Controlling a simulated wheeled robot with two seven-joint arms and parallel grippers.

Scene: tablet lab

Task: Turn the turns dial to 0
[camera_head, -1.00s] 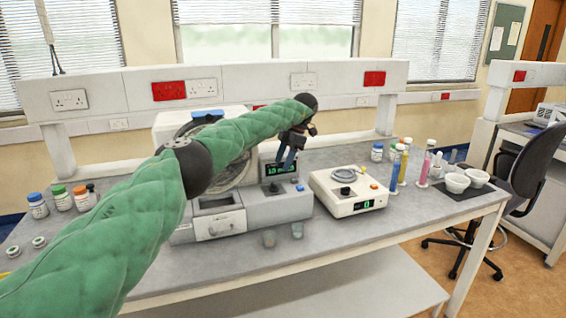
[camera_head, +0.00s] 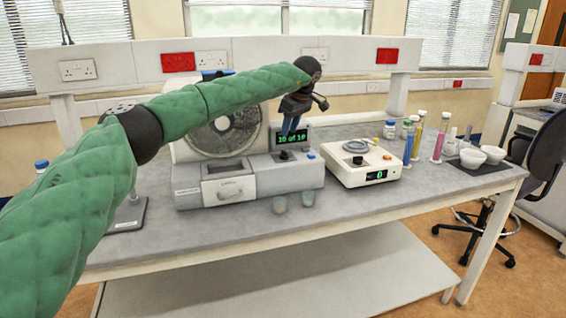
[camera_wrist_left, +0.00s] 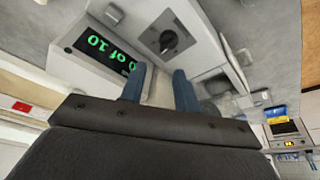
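A grey tester with a round drum (camera_head: 222,132) stands on the bench. Its green display (camera_head: 297,138) reads "10 of 10". Below the display is a black dial (camera_head: 284,155) on the front ledge; it also shows in the left wrist view (camera_wrist_left: 168,40) as a black knob on a grey panel. My left gripper (camera_head: 290,123) hangs above the dial, in front of the display. In the left wrist view its two blue fingers (camera_wrist_left: 159,90) are apart with nothing between them. The dial lies beyond the fingertips, untouched. My right gripper is not in view.
A white balance (camera_head: 350,175) with its display at 0 stands right of the tester. Two small beakers (camera_head: 294,201) sit at the bench's front. Coloured cylinders (camera_head: 416,138) and white bowls (camera_head: 482,156) stand at the right. The tester's drawer (camera_head: 228,188) is at its front.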

